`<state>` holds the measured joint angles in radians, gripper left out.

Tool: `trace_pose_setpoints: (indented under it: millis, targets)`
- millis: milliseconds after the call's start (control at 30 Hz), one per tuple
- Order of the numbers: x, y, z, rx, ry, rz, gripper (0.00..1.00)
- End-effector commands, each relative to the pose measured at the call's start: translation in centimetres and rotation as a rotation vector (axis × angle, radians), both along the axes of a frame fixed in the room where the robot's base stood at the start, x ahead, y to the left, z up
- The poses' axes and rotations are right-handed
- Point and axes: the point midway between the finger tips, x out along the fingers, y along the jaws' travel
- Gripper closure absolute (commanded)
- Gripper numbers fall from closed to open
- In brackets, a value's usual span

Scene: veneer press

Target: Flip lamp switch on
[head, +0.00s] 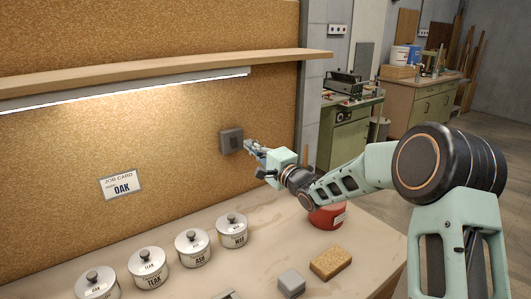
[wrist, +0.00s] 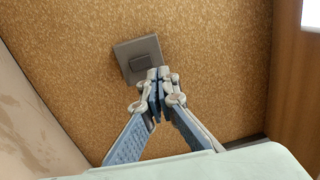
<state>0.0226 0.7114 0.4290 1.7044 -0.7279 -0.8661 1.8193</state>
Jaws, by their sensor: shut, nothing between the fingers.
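The grey lamp switch (head: 231,140) is a square plate on the cork wall. In the wrist view its plate (wrist: 122,50) carries a darker raised rocker in the middle. My gripper (head: 250,145) is shut and empty, with its fingertips close to the right side of the switch. In the wrist view the fingertips (wrist: 158,76) overlap the lower right corner of the plate, beside the rocker. I cannot tell whether they touch it. The lamp strip (head: 150,88) under the shelf is lit and brightens the wall below.
A wooden shelf (head: 170,68) runs above the switch. On the bench (head: 190,222) stand several lidded tins, including one labelled ASH (head: 193,247), a red container (head: 327,216), a tan block (head: 331,263) and a grey block (head: 291,283). A job card (head: 121,185) reads OAK.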

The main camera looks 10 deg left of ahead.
Motion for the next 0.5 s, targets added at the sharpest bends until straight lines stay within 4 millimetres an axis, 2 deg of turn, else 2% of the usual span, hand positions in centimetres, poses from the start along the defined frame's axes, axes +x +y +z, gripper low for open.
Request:
trace_pose_setpoints:
  millis: [200, 500]
  targets:
    - [-2.6, -3.0, 0.6, -0.001, 0.000, -0.002, 1.00]
    - [-4.1, -4.5, 1.1, 0.000, 0.000, 0.000, 1.00]
